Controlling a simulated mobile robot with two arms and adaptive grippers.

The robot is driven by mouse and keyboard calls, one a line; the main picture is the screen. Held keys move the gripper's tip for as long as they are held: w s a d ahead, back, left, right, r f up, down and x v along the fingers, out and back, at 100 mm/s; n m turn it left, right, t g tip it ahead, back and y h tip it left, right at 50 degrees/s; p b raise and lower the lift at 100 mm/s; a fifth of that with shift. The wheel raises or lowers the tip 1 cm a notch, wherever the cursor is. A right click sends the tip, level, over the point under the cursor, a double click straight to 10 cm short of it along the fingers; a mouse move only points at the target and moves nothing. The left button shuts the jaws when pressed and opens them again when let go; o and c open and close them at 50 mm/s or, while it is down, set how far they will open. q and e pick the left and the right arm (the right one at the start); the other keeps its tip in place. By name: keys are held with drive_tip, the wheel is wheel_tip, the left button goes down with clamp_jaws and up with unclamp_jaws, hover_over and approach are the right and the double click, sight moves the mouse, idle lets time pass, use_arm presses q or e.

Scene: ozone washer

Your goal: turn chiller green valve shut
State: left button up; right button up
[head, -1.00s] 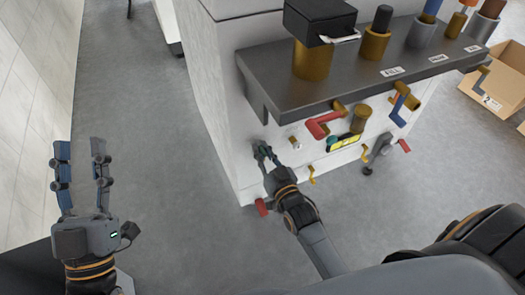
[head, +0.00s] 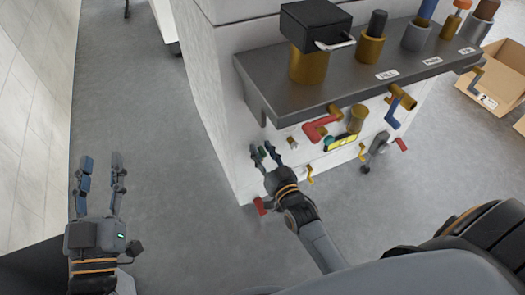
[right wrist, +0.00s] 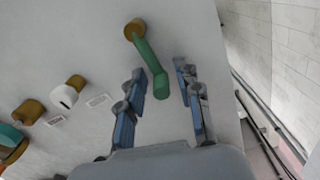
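The chiller green valve (right wrist: 150,66) shows in the right wrist view as a green bent handle on a brass stem on the white machine face. Its lower end lies in the gap between the fingers of my right gripper (right wrist: 160,78), with space visible on both sides. In the head view, my right gripper (head: 264,154) is open at the lower left of the machine's front, and its fingers mostly hide the valve. My left gripper (head: 101,166) is open and empty over the floor at the left.
The white machine (head: 222,100) has a dark shelf (head: 330,85) jutting out above my right gripper. A red handle (head: 320,128), a blue handle (head: 393,112) and a lower red handle (head: 262,206) are nearby. Cardboard boxes (head: 497,85) stand at the right. Floor at left is clear.

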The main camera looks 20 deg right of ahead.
drive_tip(key=s, duration=1.2)
drive_tip(key=shift+d, duration=0.2)
drive_tip(key=shift+s, duration=0.1)
